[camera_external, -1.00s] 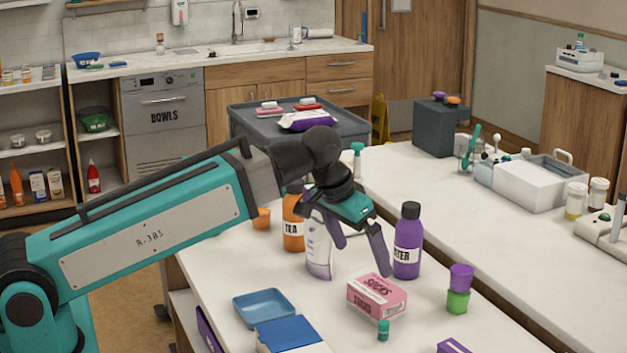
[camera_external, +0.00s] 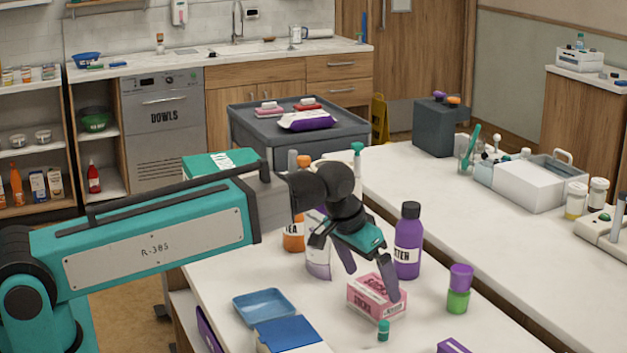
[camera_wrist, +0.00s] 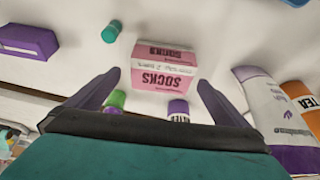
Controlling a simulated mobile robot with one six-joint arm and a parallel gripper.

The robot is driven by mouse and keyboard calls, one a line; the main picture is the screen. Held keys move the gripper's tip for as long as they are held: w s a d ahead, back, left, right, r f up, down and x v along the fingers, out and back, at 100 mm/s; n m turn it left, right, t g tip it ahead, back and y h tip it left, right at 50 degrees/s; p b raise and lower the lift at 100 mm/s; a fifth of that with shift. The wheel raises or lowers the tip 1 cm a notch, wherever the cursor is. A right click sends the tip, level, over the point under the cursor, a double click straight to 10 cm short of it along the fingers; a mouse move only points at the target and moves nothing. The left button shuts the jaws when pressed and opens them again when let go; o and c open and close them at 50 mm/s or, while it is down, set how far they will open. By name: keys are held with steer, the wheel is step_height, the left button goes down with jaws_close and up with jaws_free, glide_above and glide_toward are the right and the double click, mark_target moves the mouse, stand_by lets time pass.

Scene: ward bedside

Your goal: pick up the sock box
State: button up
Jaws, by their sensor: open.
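The sock box (camera_external: 374,300) is pink with a white label band and stands on the white table. My gripper (camera_external: 372,282) is open and just above it, with one finger in front of part of the box in the outside view. In the wrist view the sock box (camera_wrist: 163,67) lies ahead of and between the two spread fingers of my gripper (camera_wrist: 160,88). Its "SOCKS" lettering shows. I cannot tell whether a finger touches the box.
A blue tray (camera_external: 264,307) is to the left. Bare table lies between.

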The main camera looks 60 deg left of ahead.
mark_target(375, 287)
steer(key=shift+w+f, duration=0.15)
steer(key=shift+f, duration=0.3)
steer(key=shift+f, duration=0.1)
steer(key=shift+a+p+x, duration=0.15)
steer(key=shift+p+x, duration=0.25)
steer(key=shift+x, duration=0.35)
steer(key=shift+a+p+x, duration=0.15)
steer(key=shift+p+x, duration=0.25)
steer(key=shift+x, duration=1.4)
steer(key=shift+c, duration=0.4)
steer(key=c, duration=0.9)
steer(key=shift+r+b, duration=0.95)
steer(key=shift+r, duration=4.15)
